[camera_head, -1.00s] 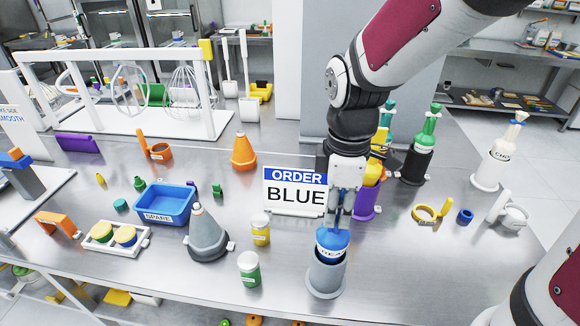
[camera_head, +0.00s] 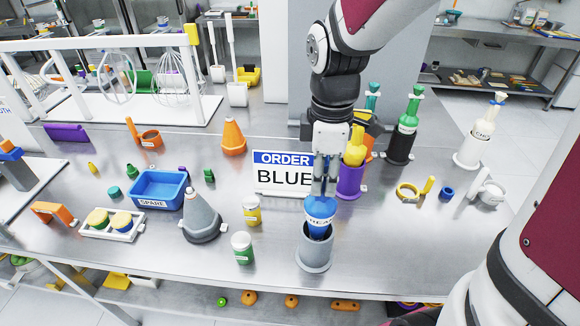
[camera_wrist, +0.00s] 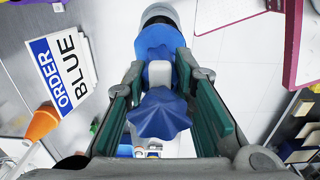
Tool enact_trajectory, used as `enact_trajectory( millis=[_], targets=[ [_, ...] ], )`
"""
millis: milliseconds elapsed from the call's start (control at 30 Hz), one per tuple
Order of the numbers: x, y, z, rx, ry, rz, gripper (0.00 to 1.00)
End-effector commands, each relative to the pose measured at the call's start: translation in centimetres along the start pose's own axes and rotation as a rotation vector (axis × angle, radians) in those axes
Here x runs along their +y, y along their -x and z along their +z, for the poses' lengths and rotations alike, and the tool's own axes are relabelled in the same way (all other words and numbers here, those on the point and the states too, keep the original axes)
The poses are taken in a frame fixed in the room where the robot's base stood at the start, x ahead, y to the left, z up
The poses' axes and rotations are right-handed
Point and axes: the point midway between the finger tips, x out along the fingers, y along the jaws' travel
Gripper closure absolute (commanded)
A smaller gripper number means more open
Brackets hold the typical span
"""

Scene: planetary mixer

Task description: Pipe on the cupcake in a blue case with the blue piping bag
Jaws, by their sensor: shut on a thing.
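The blue piping bag (camera_head: 320,210) stands nose down, with its lower part inside a grey cup-shaped holder (camera_head: 315,255) near the table's front edge. My gripper (camera_head: 325,188) is above the holder and shut on the bag's upper part. In the wrist view the bag's fluted blue top (camera_wrist: 160,115) sticks up between the green-padded fingers, with the holder's rim beyond. Two small yellow-topped cupcakes (camera_head: 121,221) sit in a white tray (camera_head: 136,234) at the left. Their cases are too small to tell apart surely. The bag's nozzle is hidden in the holder.
An order sign (camera_head: 283,173) reading BLUE stands just behind the bag. A blue SPARE bin (camera_head: 157,190) is behind the tray. Other bags stand at the right.

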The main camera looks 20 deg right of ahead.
Motion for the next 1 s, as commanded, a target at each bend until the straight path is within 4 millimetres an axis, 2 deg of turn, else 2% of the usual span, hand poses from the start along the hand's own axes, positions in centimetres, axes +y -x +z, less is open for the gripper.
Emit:
enact_trajectory(
  millis=[500, 1000],
  targets=[
    [-0.1, 2.9, 0.1, 0.000, 0.000, 0.000, 0.86],
    [-0.1, 3.3, 0.0, 0.000, 0.000, 0.000, 0.86]
  ],
)
